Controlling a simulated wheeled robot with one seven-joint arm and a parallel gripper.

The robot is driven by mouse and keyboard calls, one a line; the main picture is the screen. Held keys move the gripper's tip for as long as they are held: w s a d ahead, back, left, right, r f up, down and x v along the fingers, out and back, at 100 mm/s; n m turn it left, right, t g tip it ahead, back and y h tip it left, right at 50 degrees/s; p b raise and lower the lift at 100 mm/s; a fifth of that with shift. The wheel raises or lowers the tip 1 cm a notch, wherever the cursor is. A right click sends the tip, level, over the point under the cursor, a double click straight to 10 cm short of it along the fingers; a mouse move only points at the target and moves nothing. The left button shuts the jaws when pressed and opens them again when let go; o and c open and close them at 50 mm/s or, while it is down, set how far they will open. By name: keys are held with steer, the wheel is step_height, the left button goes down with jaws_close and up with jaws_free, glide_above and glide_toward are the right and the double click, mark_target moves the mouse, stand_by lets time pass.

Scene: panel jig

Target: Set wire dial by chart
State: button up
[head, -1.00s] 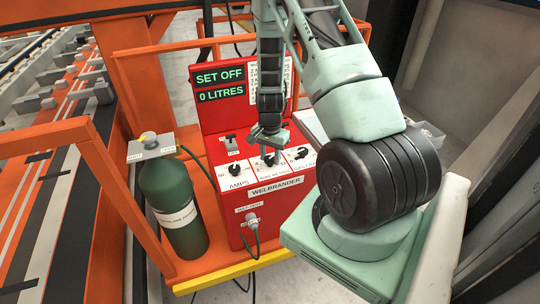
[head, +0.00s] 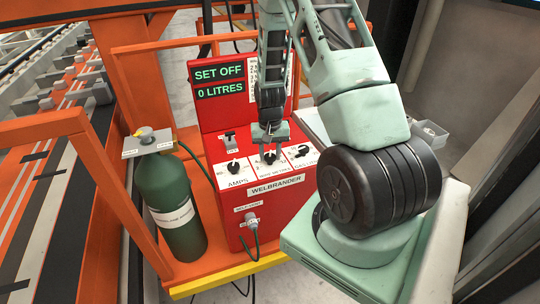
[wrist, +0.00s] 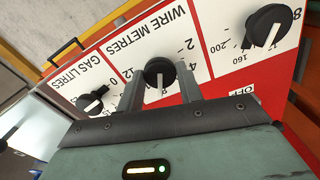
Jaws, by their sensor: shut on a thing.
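The wire dial (wrist: 160,73) is a round black knob with a white pointer line, on a white plate marked WIRE METRES. In the wrist view the plate is upside down and the pointer faces down the picture, towards my gripper. My gripper (wrist: 160,88) is shut on the dial, one finger on each side. In the head view my gripper (head: 270,143) comes down from above onto the middle dial (head: 269,158) of the red welder (head: 228,192). The chart (head: 253,80) on the upright panel is mostly hidden behind my arm.
The AMPS dial (head: 233,167) and the gas dial (head: 302,151) flank the wire dial closely. The display (head: 219,73) reads SET OFF and 0 LITRES. A small switch (head: 229,138) stands behind the AMPS dial. A green gas cylinder (head: 170,200) stands left, by orange rails (head: 50,130).

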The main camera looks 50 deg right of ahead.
mark_target(269, 156)
steer(key=shift+n, duration=0.5)
steer(key=o, duration=1)
steer(key=shift+r, duration=0.1)
step_height(269, 156, up, 17)
steer(key=b, duration=0.3)
steer(key=shift+r+b, duration=0.15)
steer(key=shift+b, duration=0.15)
steer(key=shift+a, duration=0.1)
